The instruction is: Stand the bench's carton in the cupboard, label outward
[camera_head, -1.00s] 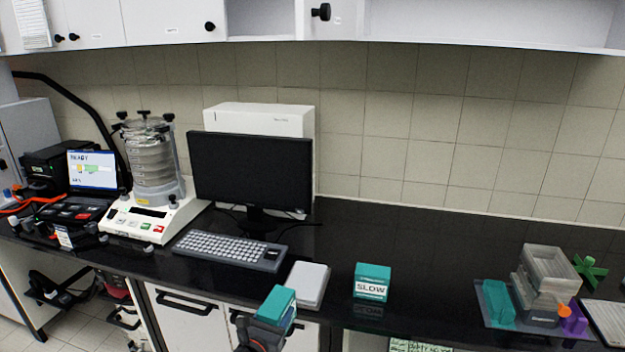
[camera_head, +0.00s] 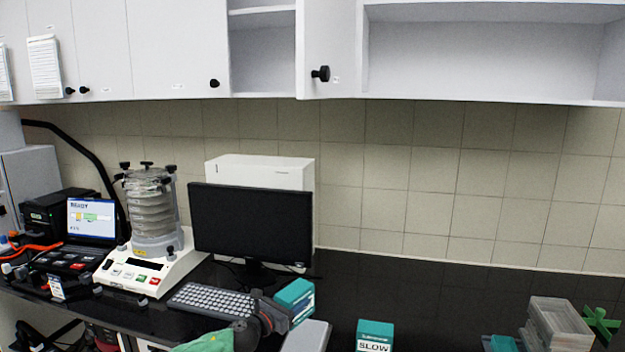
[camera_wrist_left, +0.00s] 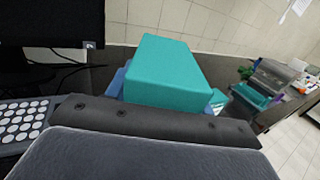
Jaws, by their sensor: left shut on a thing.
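My left gripper (camera_head: 279,316) is shut on a teal carton (camera_head: 295,293) and holds it above the bench, beside the keyboard and in front of the monitor. In the left wrist view the carton (camera_wrist_left: 168,75) shows its plain teal top beyond the dark gripper body. Its label is mostly hidden. A second teal carton (camera_head: 375,336) with a white "SLOW" label stands on the bench to the right. The wall cupboard has an open narrow compartment (camera_head: 264,62), an opened door (camera_head: 331,45) with a black knob, and a wide open compartment (camera_head: 480,55).
The monitor (camera_head: 250,225), keyboard (camera_head: 212,300) and sieve shaker (camera_head: 150,235) fill the bench's left side. Clear trays (camera_head: 558,325) stand far right. The bench's back right is bare.

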